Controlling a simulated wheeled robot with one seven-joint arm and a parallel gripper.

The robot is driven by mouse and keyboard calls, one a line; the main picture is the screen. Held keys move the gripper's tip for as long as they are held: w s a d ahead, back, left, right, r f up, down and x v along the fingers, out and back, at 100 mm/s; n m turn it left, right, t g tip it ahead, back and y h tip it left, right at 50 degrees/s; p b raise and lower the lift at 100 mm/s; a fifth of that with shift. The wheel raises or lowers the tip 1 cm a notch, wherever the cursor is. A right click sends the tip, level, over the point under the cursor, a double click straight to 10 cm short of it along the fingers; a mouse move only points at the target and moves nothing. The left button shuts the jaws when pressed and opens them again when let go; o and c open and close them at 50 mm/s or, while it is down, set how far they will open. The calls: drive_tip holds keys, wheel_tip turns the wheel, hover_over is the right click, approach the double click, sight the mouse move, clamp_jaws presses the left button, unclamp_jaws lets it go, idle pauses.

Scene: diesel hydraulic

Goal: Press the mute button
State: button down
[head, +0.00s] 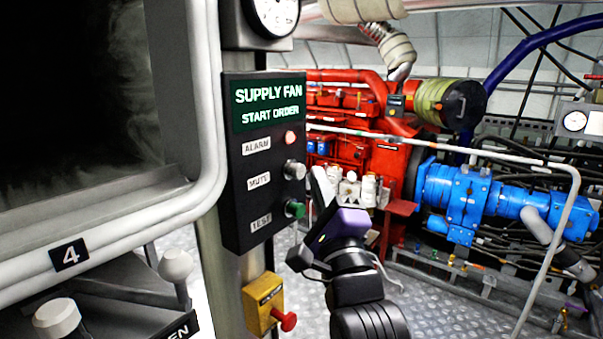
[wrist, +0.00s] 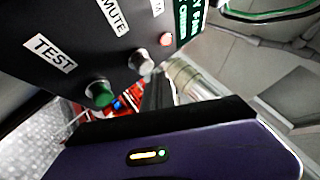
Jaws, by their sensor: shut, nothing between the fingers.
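The wrist view shows the mute button (wrist: 138,61) too, between the green test button (wrist: 99,93) and the red alarm lamp (wrist: 166,39). My gripper (head: 319,177) is shut and empty, to the right of the mute button in the head view. In the wrist view its dark fingers (wrist: 158,88) stand beside the mute button. A gap shows between them in the head view; I cannot tell the depth.
A yellow box with a red knob (head: 265,303) is mounted below the panel. A white-framed dark window (head: 208,100) borders the panel at left. Red and blue machinery (head: 465,198) and a white handrail (head: 545,275) stand behind at right.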

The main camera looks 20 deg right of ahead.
drive_tip(key=shift+w+a, duration=0.1)
drive_tip(key=shift+w+a+b, duration=0.15)
drive_tip(key=shift+w+b, duration=0.05)
drive_tip(key=shift+b, duration=0.15)
drive_tip(key=shift+w+a+b, duration=0.3)
drive_tip(key=shift+w+b, duration=0.1)
idle(0.8)
drive_tip(key=shift+s, duration=0.1)
drive_tip(key=shift+s+d, duration=0.5)
drive_tip(key=shift+s, duration=0.15)
drive_tip(key=shift+s+d, duration=0.8)
drive_tip(key=shift+s, duration=0.25)
drive_tip(key=shift+s+d, duration=0.75)
drive_tip(key=shift+s, duration=0.25)
